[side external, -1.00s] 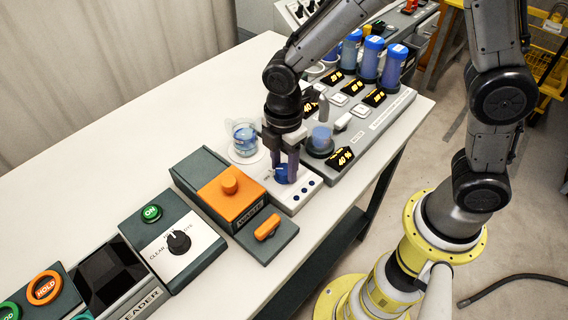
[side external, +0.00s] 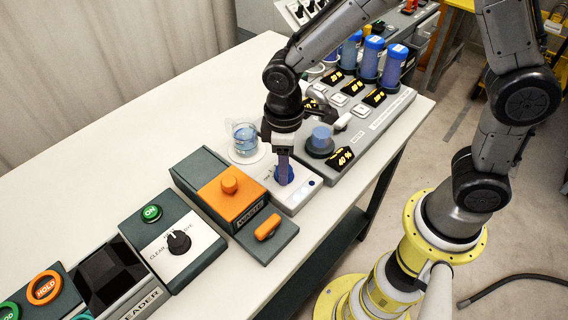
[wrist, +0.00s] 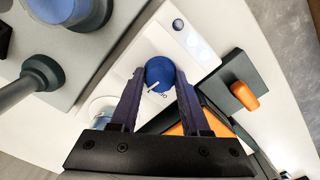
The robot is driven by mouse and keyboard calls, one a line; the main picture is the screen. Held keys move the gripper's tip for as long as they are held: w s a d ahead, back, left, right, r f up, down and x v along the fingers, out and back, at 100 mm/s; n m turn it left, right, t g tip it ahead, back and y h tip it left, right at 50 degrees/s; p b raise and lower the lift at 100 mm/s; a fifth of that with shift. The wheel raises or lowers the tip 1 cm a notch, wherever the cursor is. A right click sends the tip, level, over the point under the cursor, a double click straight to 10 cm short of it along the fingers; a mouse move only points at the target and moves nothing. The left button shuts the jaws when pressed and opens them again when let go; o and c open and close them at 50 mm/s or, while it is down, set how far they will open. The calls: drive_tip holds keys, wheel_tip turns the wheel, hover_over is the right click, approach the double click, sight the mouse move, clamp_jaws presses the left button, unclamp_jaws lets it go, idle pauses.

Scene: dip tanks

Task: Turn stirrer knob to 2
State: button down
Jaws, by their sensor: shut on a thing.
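The stirrer knob (wrist: 160,74) is round and blue with a white pointer line, on a white stirrer base (wrist: 142,47). In the wrist view its pointer aims to the lower left, toward small print that I cannot read fully. My gripper (wrist: 159,84) points down over the base with a finger on each side of the knob, shut on it. In the side view the knob (side external: 285,176) shows partly behind the fingers. Small round lights (wrist: 195,45) sit on the base beside the knob; some look lit.
A clear beaker (side external: 244,138) with blue liquid stands on the stirrer plate behind the knob. The orange-lidded waste box (side external: 230,194) is close on the left. The dip-tank panel (side external: 372,130) with blue cylinders is close on the right.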

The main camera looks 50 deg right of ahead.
drive_tip(key=shift+m, duration=0.6)
drive_tip(key=shift+c, duration=1.8)
unclamp_jaws()
wheel_tip(320, 180, up, 14)
